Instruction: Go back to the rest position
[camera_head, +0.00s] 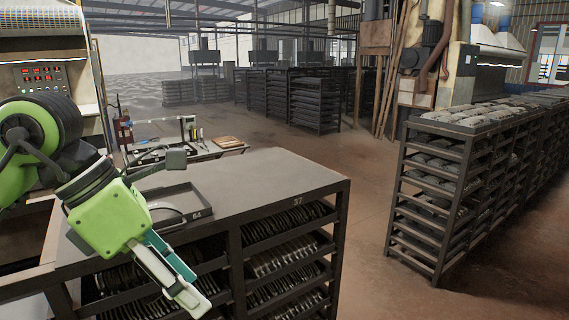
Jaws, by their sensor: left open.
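My left gripper (196,291) comes in from the left on a green and black arm. It is open, with its fingers pointing down and right, and I see nothing between them. It is in front of the dark rack (340,225), near the front edge of its grey top. A shallow dark tray (196,194) marked 64 lies on that top, just behind the gripper. A curved grey piece, perhaps a brake shoe (165,214), shows in the tray, partly hidden by the gripper. My right gripper is not in view.
The rack's shelves hold rows of brake shoes (285,257); the right of its top is bare. A loaded rack (440,205) stands at right, with open floor (365,190) between. A machine with a control panel (42,76) stands at left, and a small bench (205,150) behind.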

